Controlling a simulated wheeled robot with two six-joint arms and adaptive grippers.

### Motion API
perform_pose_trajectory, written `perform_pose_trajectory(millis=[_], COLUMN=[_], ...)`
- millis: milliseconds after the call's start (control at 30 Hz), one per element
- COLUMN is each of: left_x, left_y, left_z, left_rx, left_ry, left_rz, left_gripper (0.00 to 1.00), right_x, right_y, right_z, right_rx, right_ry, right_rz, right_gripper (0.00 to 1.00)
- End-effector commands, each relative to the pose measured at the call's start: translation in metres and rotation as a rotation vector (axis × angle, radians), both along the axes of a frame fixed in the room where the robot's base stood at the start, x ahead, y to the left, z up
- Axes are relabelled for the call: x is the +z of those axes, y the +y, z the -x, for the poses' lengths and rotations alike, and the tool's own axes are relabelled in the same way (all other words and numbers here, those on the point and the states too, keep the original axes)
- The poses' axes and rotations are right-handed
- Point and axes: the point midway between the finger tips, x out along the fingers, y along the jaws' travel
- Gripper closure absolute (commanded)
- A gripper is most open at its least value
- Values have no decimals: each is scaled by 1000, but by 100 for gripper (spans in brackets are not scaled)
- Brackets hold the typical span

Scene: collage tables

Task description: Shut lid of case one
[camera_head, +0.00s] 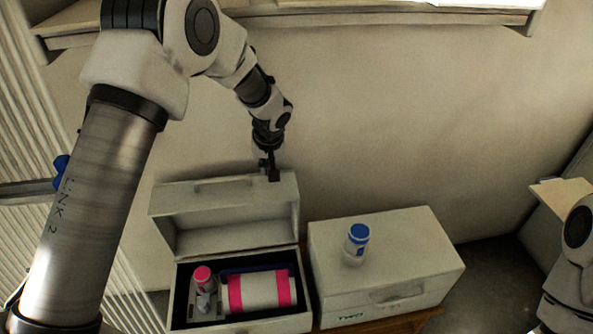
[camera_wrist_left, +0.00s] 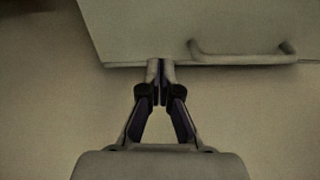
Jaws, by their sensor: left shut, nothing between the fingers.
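Case one (camera_head: 179,297) stands open on the table at the left, its pale lid (camera_head: 200,212) raised upright at the back. Inside it are a bottle with a pink cap (camera_head: 203,285) and a white roll with pink bands (camera_head: 262,291). My left gripper (camera_head: 272,175) is shut and empty at the top edge of the lid, near its right end. In the left wrist view the closed fingertips (camera_wrist_left: 160,66) are at the lid's edge, beside the lid's handle (camera_wrist_left: 250,58). I cannot tell whether they touch it. My right gripper is not in view.
A closed white case marked TWO (camera_head: 420,262) stands right of case one, with a blue-capped bottle (camera_head: 355,252) upright on its top. A plain wall is behind the cases. A wooden ledge (camera_head: 330,18) runs along the wall above.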

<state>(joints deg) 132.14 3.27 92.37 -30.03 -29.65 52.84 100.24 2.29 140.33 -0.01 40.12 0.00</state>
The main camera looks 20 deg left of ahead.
Motion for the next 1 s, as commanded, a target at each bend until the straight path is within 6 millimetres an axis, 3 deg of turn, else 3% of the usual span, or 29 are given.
perform_pose_trajectory(millis=[33,100,200,300,733,1000], left_x=[4,21,37,37,-35,-49], left_y=[1,1,1,2,18,22], left_z=[-14,-21,-25,-28,-53,-60], left_rx=[0,2,2,0,1,0], left_ry=[-63,-110,-146,-151,-147,-149], left_rz=[0,1,3,3,4,4], left_gripper=[100,100,100,100,100,100], right_x=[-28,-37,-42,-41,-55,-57], right_y=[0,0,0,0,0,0], right_z=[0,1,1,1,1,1], right_rx=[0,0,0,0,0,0], right_ry=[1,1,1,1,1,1], right_rz=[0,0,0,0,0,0], right_gripper=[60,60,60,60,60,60])
